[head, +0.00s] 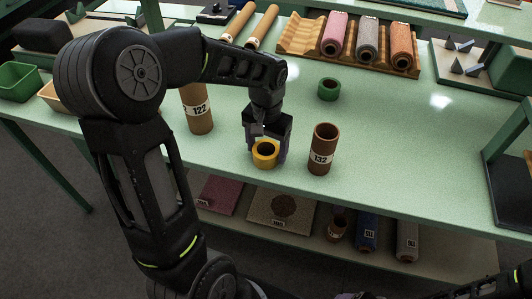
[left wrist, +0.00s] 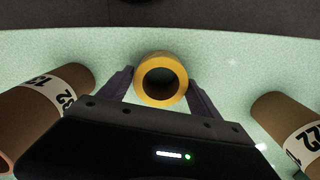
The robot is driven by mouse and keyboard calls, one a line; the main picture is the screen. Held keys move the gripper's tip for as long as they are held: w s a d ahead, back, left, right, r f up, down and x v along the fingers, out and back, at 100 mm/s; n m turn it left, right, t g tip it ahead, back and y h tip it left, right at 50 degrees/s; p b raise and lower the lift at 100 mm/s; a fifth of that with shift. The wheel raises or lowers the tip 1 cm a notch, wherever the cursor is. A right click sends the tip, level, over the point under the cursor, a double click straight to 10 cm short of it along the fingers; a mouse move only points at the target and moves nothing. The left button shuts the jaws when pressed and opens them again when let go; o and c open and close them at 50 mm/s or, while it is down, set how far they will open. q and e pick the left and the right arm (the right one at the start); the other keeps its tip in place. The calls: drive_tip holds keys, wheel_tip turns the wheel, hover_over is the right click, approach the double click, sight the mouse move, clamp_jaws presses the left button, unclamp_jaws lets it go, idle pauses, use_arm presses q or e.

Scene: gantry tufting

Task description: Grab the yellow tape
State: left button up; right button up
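The yellow tape (head: 265,153) is a ring-shaped roll on the green table, near its front edge. In the left wrist view the yellow tape (left wrist: 160,80) shows its round hole and sits between the two fingers. My left gripper (head: 266,148) points down at it, with one finger at each side. In the left wrist view the fingertips of my left gripper (left wrist: 160,78) lie close against the tape's sides. Whether they press on it or leave a thin gap is not clear. My right gripper is not seen.
A brown tube marked 132 (head: 323,150) stands close on the right, and one marked 122 (head: 198,110) on the left. A green tape roll (head: 328,89) lies farther back. A wooden rack (head: 300,37) holds colored rolls. The table (head: 400,140) is clear to the right.

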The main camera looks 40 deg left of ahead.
sight(267, 148)
use_arm(q)
drive_tip(key=c, duration=1.1)
wheel_tip(267, 148, up, 10)
drive_tip(key=shift+r+b, duration=0.1)
drive_tip(key=shift+b, duration=0.35)
